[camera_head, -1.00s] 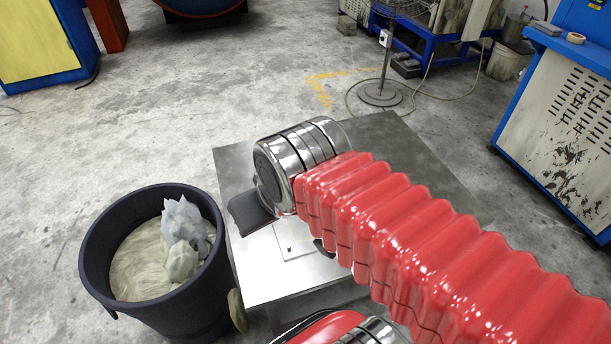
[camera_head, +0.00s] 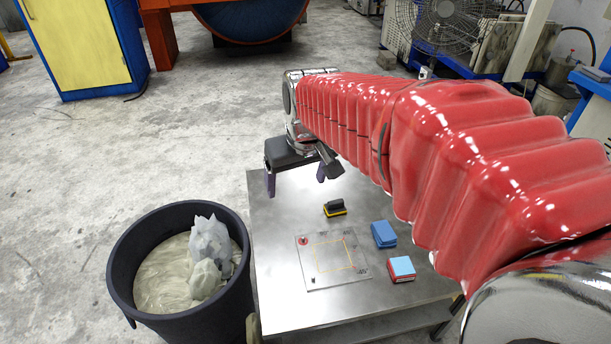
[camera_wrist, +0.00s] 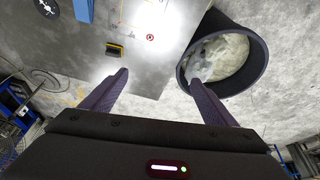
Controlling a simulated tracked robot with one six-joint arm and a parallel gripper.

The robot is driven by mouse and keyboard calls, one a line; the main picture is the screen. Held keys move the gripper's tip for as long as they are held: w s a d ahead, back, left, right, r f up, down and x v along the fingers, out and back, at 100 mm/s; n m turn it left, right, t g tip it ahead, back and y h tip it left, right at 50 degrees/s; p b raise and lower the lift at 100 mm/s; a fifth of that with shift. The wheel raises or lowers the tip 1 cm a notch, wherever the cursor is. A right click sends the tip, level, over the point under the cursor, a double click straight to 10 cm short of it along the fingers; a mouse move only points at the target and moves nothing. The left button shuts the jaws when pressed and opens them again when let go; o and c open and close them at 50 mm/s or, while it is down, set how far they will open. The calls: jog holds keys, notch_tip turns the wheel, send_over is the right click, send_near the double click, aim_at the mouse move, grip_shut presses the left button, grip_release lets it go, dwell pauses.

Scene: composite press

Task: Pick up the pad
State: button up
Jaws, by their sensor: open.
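A small black pad-like block with a yellow base and a handle-like top (camera_head: 334,208) lies on the metal table behind the marked plate. It also shows in the wrist view (camera_wrist: 114,50), ahead of the left finger. Two other small blocks lie to its right: a blue one (camera_head: 383,234) and a light-blue-topped red one (camera_head: 401,268). I cannot tell for certain which is the pad. My gripper (camera_head: 297,178) is open and empty, above the table's far left part. In the wrist view both fingers of my gripper (camera_wrist: 158,78) are spread apart, touching nothing.
The metal table (camera_head: 275,290) carries a plate (camera_head: 315,262) with a yellow outline and a red spot. A dark bin (camera_head: 122,290) with greyish lumps stands left of the table. A fan (camera_head: 445,25) and machines stand behind. The table's left strip is clear.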

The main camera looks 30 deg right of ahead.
jog(key=w+d+f, duration=0.4)
jog(key=w+d, duration=0.2)
jog(key=w, duration=0.1)
jog(key=m+g, duration=0.1)
jog(key=g, duration=0.1)
send_over(336, 201)
jog(key=s, duration=0.2)
notch_tip(336, 201, down, 17)
jog(key=shift+a, duration=0.3)
jog(key=shift+w+d+f, duration=0.1)
jog(key=shift+w+f, duration=0.15)
jog(key=shift+f, duration=1.15)
jog(key=shift+w+a+f, duration=0.1)
jog(key=shift+w+f, duration=0.1)
jog(key=shift+f, duration=1.25)
jog(key=shift+w+d+f, duration=0.1)
jog(key=shift+w+f, duration=0.15)
jog(key=shift+f, duration=1.15)
jog(key=shift+w+d+f, duration=0.1)
jog(key=shift+w+f, duration=0.05)
jog(key=shift+f, duration=1.15)
jog(key=shift+w+d+f, duration=0.1)
jog(key=shift+w+f, duration=0.05)
jog(key=shift+f, duration=1.1)
